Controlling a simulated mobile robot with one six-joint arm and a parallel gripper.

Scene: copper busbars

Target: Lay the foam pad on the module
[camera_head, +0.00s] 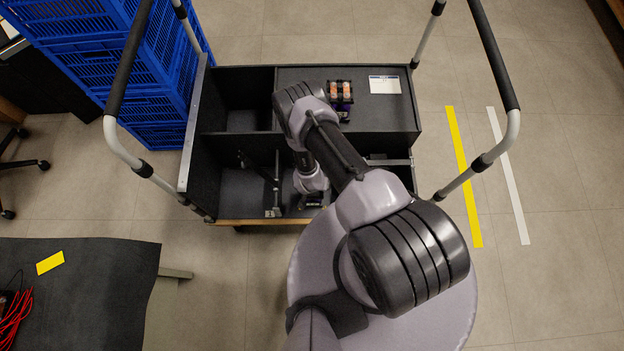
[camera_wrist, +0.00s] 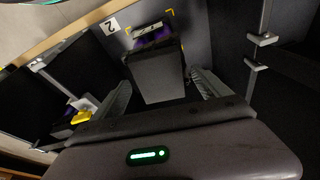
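In the wrist view a dark grey block, apparently the foam pad (camera_wrist: 158,78), sits between the two fingers of my gripper (camera_wrist: 160,82). The fingers appear to press on its two sides. Just beyond it is an object with a purple part and a pale top (camera_wrist: 150,33), apparently the module, inside yellow corner marks on the dark floor. The pad hides part of it, and I cannot tell whether they touch. In the head view my gripper (camera_head: 312,198) is low in the cart's front middle bay, mostly hidden by my arm.
The black cart (camera_head: 350,118) has divider walls and tall handle rails. Its top holds a white card (camera_head: 384,84) and a small unit with orange and purple parts (camera_head: 341,92). A metal bracket (camera_head: 274,190) stands left of my gripper. Blue crates (camera_head: 150,70) are behind left.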

